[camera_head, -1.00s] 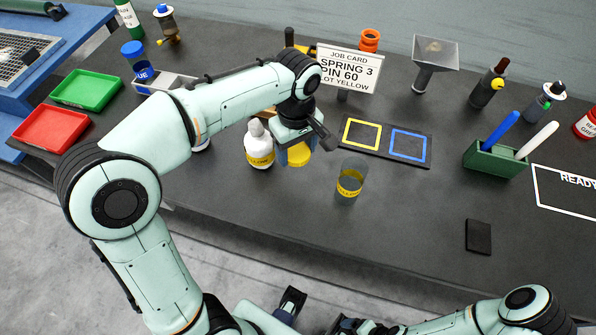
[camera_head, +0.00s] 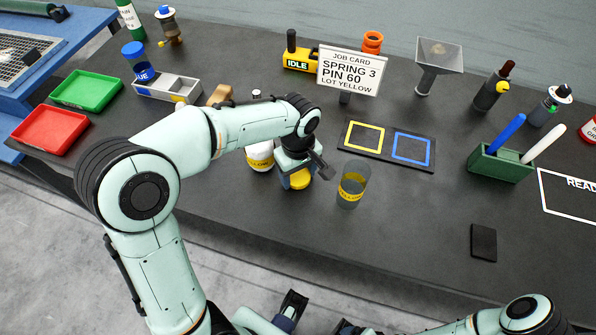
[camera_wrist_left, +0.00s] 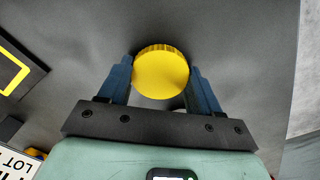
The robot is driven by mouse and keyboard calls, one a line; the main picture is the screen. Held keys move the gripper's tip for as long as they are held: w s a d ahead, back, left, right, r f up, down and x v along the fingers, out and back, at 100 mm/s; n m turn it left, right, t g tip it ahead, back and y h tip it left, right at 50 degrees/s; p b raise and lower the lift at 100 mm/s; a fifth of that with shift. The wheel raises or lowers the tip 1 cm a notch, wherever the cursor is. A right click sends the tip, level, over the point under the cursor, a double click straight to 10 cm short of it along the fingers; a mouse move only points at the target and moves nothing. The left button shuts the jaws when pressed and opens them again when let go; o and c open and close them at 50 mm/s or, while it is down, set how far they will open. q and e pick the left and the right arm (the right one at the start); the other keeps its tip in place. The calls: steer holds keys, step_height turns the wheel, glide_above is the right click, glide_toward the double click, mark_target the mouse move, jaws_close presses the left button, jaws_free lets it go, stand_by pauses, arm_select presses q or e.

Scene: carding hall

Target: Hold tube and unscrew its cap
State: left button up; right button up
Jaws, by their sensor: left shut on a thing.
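A clear tube (camera_head: 352,188) with a yellow label band stands upright on the dark bench, its top open and no cap on it. My left gripper (camera_head: 296,178) is to the left of the tube, apart from it, shut on a yellow cap (camera_head: 300,182). In the left wrist view the round ribbed cap (camera_wrist_left: 161,72) sits between the two blue fingers (camera_wrist_left: 160,80). I cannot tell whether the cap touches the bench.
A white bottle (camera_head: 260,158) stands close behind the left gripper, partly hidden by my arm. A mat with yellow and blue squares (camera_head: 388,145) lies right of the tube. A green holder (camera_head: 499,165) and a black pad (camera_head: 483,242) stand farther right. The front middle bench is clear.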

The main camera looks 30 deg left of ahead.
mark_target(298, 176)
arm_select(q)
steer(key=o, duration=1.2)
steer(key=shift+f, duration=0.1)
steer(key=shift+r, duration=0.25)
step_height(298, 176, up, 12)
steer(key=shift+f+p, duration=0.1)
steer(key=shift+p, duration=1.05)
